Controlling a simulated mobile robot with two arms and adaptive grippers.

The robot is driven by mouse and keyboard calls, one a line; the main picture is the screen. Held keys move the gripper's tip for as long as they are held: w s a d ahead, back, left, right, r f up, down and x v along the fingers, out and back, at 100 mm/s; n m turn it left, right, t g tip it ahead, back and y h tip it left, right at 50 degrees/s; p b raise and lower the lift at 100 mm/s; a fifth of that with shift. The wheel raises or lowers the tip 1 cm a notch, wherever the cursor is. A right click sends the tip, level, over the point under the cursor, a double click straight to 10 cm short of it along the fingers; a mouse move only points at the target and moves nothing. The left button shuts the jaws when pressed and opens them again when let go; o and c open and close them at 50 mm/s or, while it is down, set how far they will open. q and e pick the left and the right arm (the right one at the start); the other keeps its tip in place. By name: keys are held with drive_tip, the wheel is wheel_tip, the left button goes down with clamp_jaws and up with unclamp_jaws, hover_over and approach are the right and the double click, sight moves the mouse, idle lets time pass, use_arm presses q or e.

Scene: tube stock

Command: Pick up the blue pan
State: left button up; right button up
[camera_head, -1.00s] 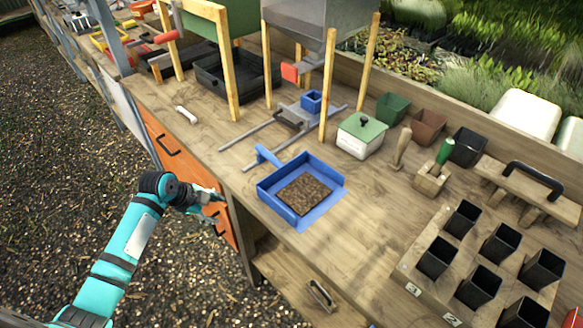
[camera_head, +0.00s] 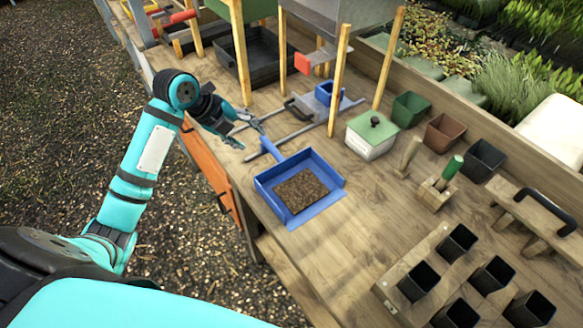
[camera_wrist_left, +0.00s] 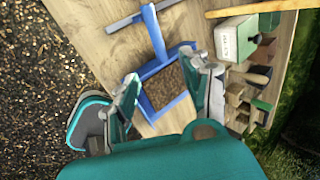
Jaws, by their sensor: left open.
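The blue pan (camera_head: 337,193) lies flat on the wooden bench near its front edge, with a brown patch of soil (camera_head: 301,190) in it. Its blue handle (camera_head: 270,147) points toward the back left. My left gripper (camera_head: 247,130) is open and empty, just left of the handle's end and apart from it as far as I can tell. In the left wrist view the pan (camera_wrist_left: 150,72) shows beyond and between the open fingers (camera_wrist_left: 168,98), with its handle (camera_wrist_left: 153,32) pointing up. My right gripper is not in view.
A grey metal rail frame (camera_head: 290,137) with a small blue block (camera_head: 325,93) lies behind the handle. A white box with a green lid (camera_head: 372,136), wooden posts (camera_head: 339,82) and pots (camera_head: 411,109) stand behind and right. Bare bench lies right of the pan.

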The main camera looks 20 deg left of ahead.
use_arm(q)
drive_tip(key=p, duration=0.1)
approach(275, 152)
drive_tip(key=d+x, duration=0.1)
drive_tip(key=x, duration=0.2)
drive_tip(key=shift+w+d+f+p, duration=0.1)
drive_tip(key=shift+w+f+p, duration=0.2)
drive_tip(key=shift+f, duration=0.25)
drive_tip(key=shift+w+f+p, duration=0.15)
drive_tip(key=shift+w+f, duration=0.15)
drive_tip(key=shift+f, duration=0.3)
drive_tip(key=shift+w+f, duration=0.1)
drive_tip(key=shift+f, duration=0.05)
drive_tip(key=shift+w+d+f+p, duration=0.15)
drive_tip(key=shift+f+p, duration=0.1)
drive_tip(key=shift+p, duration=0.1)
drive_tip(key=p+x, duration=0.1)
drive_tip(key=x, duration=0.2)
drive_tip(key=shift+w+f, duration=0.1)
drive_tip(key=shift+f, duration=0.15)
drive_tip(key=shift+w+f, duration=0.2)
drive_tip(key=shift+f, duration=0.25)
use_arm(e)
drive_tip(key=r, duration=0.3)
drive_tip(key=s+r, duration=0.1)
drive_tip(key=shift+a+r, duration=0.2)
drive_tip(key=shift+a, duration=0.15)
use_arm(q)
drive_tip(key=shift+c, duration=0.2)
